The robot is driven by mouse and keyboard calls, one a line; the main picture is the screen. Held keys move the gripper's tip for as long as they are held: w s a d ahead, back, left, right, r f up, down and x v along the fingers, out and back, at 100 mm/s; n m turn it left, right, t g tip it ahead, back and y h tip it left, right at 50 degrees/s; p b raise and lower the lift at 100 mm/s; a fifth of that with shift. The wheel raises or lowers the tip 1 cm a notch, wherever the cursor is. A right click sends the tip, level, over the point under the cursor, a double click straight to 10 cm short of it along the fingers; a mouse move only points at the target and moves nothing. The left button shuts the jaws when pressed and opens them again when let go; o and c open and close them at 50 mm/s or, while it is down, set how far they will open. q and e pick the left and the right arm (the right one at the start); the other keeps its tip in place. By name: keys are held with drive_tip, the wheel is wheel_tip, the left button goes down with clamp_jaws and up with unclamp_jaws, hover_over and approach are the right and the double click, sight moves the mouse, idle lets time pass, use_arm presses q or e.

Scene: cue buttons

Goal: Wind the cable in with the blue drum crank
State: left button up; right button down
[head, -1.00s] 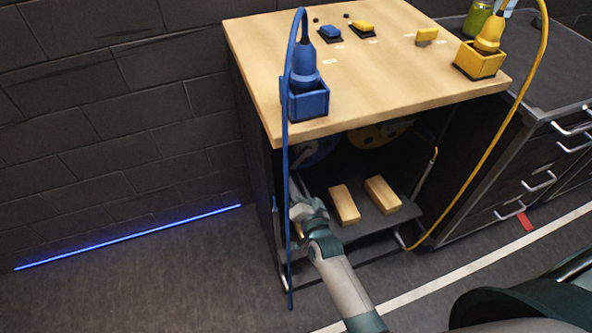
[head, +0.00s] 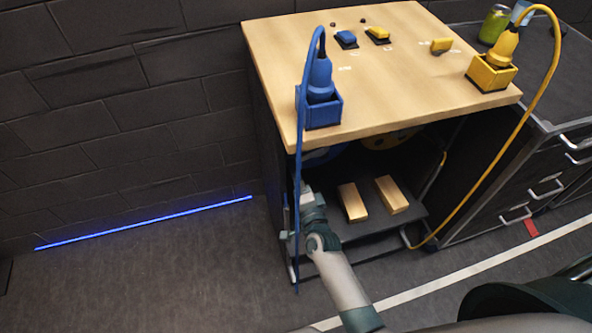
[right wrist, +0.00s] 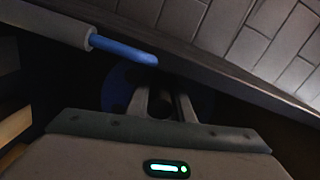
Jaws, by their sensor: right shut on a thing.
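The blue drum (head: 324,155) shows only in part under the tabletop; in the right wrist view it is a dark blue disc (right wrist: 118,88) behind my fingers. The blue cable (head: 298,210) rises from a blue plug (head: 320,75) in a blue box (head: 322,110), arches over and hangs down the cabinet's front. My right gripper (head: 304,186) reaches into the cabinet's left side, below the drum. In the right wrist view my right gripper (right wrist: 165,104) is shut on a small dark part in front of the drum, seemingly the blue drum crank, mostly hidden. My left gripper is out of view.
A yellow drum (head: 388,139), yellow cable (head: 500,160) and yellow box (head: 491,75) are to the right. Two wooden blocks (head: 352,203) lie on the lower shelf. Blue (head: 346,39) and yellow (head: 377,33) buttons sit on the tabletop. A blue rod in a grey sleeve (right wrist: 60,25) passes close above my fingers.

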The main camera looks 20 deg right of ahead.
drive_tip(key=shift+r, duration=0.1)
drive_tip(key=c, duration=1.6)
unclamp_jaws()
drive_tip(key=shift+o, duration=0.2)
drive_tip(key=shift+s, duration=0.1)
